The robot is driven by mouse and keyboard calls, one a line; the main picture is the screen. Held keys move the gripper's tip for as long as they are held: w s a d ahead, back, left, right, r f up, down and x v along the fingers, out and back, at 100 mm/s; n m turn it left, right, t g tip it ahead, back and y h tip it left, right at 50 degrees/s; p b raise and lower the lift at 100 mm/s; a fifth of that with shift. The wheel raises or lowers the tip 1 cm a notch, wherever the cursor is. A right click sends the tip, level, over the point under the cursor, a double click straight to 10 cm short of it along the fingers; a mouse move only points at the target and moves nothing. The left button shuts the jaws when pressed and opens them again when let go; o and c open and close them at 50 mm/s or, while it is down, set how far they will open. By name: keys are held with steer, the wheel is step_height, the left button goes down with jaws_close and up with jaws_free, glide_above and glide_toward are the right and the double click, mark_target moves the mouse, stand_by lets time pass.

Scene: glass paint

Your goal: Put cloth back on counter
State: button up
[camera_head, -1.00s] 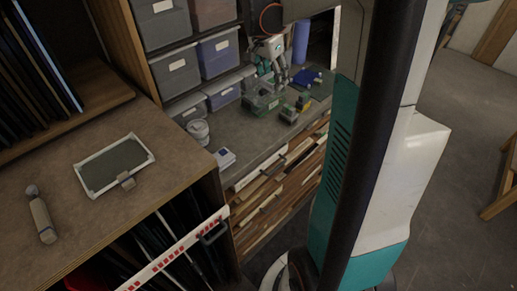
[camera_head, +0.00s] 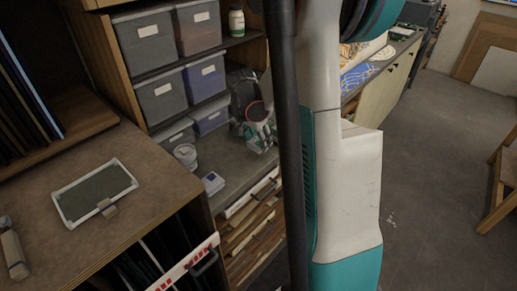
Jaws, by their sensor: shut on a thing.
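My gripper (camera_head: 262,144) shows small and partly hidden left of my dark column. It is over the back part of the grey counter (camera_head: 222,158), below the storage bins. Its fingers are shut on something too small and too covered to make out. I cannot clearly pick out a cloth. My column and arm hide the right part of this counter.
A white tub (camera_head: 186,156) and a small white block (camera_head: 212,183) stand on the counter's left part. Grey bins (camera_head: 160,96) fill the shelves behind. A framed panel (camera_head: 95,193) lies on the nearer brown worktop (camera_head: 140,165). Open floor (camera_head: 430,150) lies right.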

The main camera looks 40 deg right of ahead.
mark_target(257, 142)
steer(key=shift+f+b, duration=0.35)
steer(key=shift+f, duration=1.55)
steer(key=shift+f, duration=0.1)
steer(key=shift+f, duration=0.15)
steer(key=o, duration=1.1)
steer(key=shift+r, duration=0.2)
steer(key=p+v, duration=0.2)
steer(key=v, duration=1)
